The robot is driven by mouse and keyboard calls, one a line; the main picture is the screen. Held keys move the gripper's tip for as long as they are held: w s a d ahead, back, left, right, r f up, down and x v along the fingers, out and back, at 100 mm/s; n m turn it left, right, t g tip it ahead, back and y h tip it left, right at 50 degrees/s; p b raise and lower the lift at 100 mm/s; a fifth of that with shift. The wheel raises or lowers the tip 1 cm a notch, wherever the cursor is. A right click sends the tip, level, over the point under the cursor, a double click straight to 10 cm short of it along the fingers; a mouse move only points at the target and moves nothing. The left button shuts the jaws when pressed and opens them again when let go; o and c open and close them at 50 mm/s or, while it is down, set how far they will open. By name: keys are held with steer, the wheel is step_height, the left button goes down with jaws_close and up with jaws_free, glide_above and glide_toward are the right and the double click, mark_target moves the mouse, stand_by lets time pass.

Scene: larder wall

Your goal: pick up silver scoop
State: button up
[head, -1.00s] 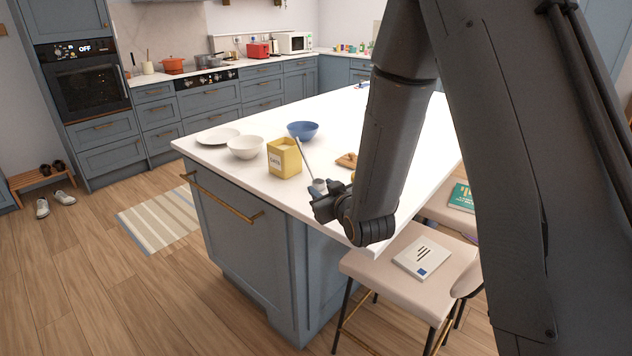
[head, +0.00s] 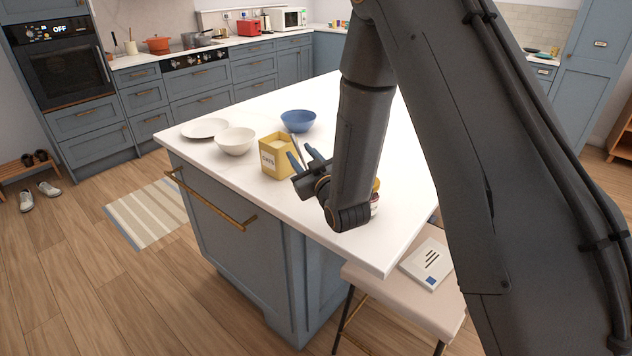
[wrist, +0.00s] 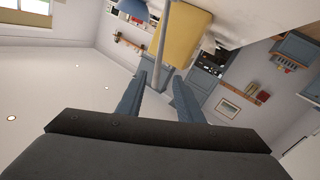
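The silver scoop shows as a thin grey handle (wrist: 161,45) in the wrist view, running from the top edge down into the gap between my fingers. In the head view a short piece of the handle (head: 295,145) shows at my fingers; the rest is hidden by my gripper. My gripper (head: 304,156) is beside the yellow tin (head: 268,158), above the white island top. In the wrist view my gripper (wrist: 160,75) is open, with a gap on each side of the handle. The tin (wrist: 185,35) shows just beyond the fingers.
A white bowl (head: 235,143), a white plate (head: 205,128) and a blue bowl (head: 298,121) stand on the island top (head: 215,167) left of and behind the tin. A stool with a book (head: 430,262) stands in front.

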mark_target(299, 150)
steer(key=shift+w+a+f+p, duration=0.15)
steer(key=shift+w+p, duration=0.25)
steer(key=shift+w, duration=0.4)
steer(key=shift+w+a+f+p, duration=0.1)
steer(key=shift+w+f+p, duration=0.2)
steer(key=shift+w, duration=0.55)
steer(key=shift+w+a+f+p, duration=0.1)
steer(key=shift+w+p, duration=0.35)
steer(key=shift+w, duration=0.35)
steer(key=shift+r, duration=0.1)
jaws_close()
